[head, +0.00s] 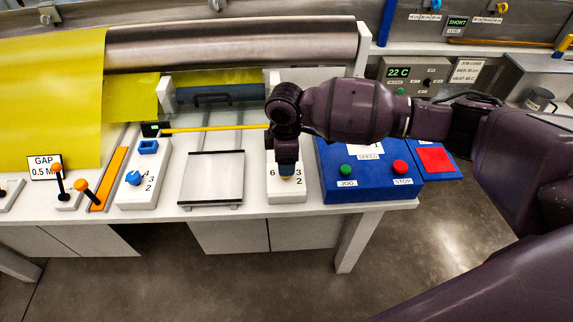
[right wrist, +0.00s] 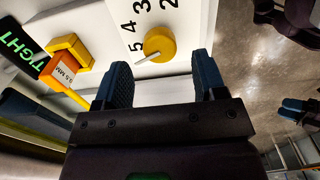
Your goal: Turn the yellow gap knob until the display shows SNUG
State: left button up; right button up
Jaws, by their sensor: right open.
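The yellow gap knob (right wrist: 160,43) sits on a white panel in the right wrist view. Its pale pointer is at or just past the 5. The display (right wrist: 24,55) beside it reads TIGHT in green. My right gripper (right wrist: 162,62) is open, its blue fingers either side of the knob's line. The knob lies just beyond the fingertips; I cannot tell whether they touch it. In the head view my right gripper (head: 286,170) points down over the white panel (head: 288,195) and hides most of the knob; the arm hides the display. Blue fingertips (right wrist: 293,108), probably my left gripper's, show at the right wrist view's edge.
Left is another panel with a blue knob (head: 133,178). Right is a blue box (head: 375,190) with green JOG and red STOP buttons.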

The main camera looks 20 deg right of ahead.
notch_tip(320, 180, up, 7)
jog(key=p, duration=0.1)
dwell(0.7)
